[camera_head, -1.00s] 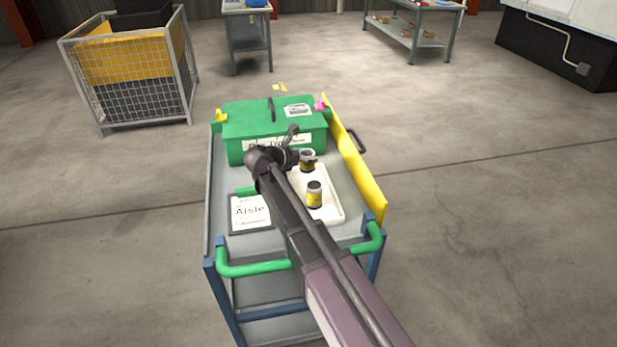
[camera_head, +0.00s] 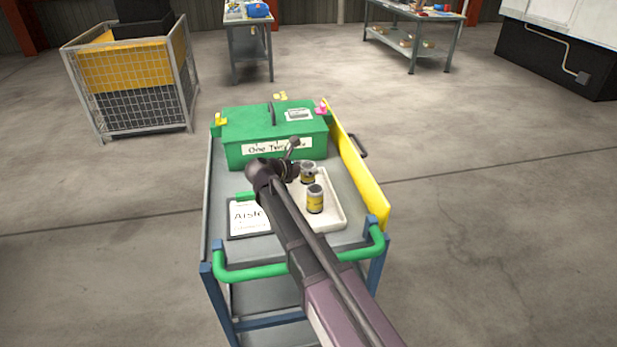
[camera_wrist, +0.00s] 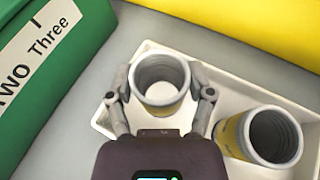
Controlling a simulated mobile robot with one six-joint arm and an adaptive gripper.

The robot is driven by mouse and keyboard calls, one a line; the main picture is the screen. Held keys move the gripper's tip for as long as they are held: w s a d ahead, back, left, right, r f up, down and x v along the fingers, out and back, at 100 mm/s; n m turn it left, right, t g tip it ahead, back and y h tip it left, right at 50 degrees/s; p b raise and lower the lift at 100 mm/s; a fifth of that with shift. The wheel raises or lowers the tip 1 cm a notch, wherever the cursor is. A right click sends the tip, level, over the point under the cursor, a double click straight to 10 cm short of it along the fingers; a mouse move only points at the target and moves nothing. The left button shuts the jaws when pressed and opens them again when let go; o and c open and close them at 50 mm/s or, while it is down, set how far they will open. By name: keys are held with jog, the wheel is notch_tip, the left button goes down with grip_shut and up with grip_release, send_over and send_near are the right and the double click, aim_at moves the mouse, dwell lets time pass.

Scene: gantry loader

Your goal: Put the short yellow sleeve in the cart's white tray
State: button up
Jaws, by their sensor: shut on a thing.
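My gripper (camera_wrist: 161,88) is shut on a grey sleeve with a yellow band (camera_wrist: 160,78), with one finger on each side of it. In the head view the held sleeve (camera_head: 308,173) is upright at the far part of the cart's white tray (camera_head: 335,212). In the wrist view it is over the tray's inside; I cannot tell whether its bottom touches the tray floor. A second sleeve with a yellow band (camera_head: 315,200) stands in the tray nearer the cart handle. It shows right of my gripper in the wrist view (camera_wrist: 262,138).
A green box (camera_head: 240,150) stands at the cart's far end. A yellow side panel (camera_head: 362,178) runs along the tray's right. An "Aisle" sign (camera_head: 248,217) lies left of the tray. The green handle (camera_head: 255,270) is at the near end.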

jog(key=shift+f+b, duration=1.05)
jog(key=shift+f, duration=0.3)
jog(key=shift+f, duration=0.1)
jog(key=o, duration=1.3)
jog(key=shift+r, duration=0.25)
jog(key=p+v, duration=0.4)
jog(key=v, duration=0.8)
jog(key=shift+p, duration=0.35)
jog(key=shift+f, duration=0.1)
